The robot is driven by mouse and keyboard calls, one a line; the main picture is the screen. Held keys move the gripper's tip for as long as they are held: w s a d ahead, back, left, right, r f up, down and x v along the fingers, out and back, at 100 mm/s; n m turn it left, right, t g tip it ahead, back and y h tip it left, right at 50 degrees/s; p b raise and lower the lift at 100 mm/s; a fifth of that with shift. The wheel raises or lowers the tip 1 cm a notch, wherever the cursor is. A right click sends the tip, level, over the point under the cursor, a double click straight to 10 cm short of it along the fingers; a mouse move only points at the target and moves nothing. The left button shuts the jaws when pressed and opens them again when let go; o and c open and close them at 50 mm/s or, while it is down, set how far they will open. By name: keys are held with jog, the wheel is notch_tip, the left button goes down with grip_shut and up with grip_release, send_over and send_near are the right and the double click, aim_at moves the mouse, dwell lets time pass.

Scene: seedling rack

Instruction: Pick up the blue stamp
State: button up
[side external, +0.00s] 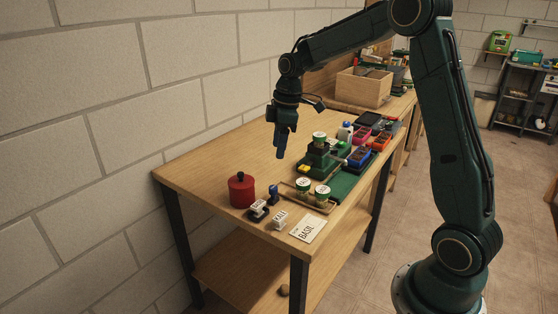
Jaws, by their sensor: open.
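The blue stamp (273,192) stands upright near the front left of the wooden table, a small blue handle on a dark base. It is just right of a red lidded pot (240,192). My gripper (280,155) is open and points down. It hangs above the table, higher in the picture than the stamp and apart from it. The gap between its fingers is hard to see from this side. Nothing shows between them.
A dark-and-white stamp-like piece (258,209), a KALE label block (280,219) and a BASIL card (308,228) lie close in front of the stamp. A tray with pots (322,206) and a green stand (321,160) are to the right. The table's back left is clear.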

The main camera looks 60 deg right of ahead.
jog(key=shift+w+d+f, duration=0.45)
jog(key=shift+d+f, duration=0.1)
jog(key=shift+f, duration=0.25)
send_over(273, 187)
jog(key=f, duration=0.8)
jog(key=shift+s+d, duration=0.1)
jog(key=shift+d, duration=0.1)
jog(key=shift+f, duration=0.25)
jog(key=shift+f, duration=0.1)
jog(key=shift+a+f, duration=0.2)
jog(key=shift+f, duration=2.3)
jog(key=shift+c, duration=0.4)
jog(key=c, duration=1)
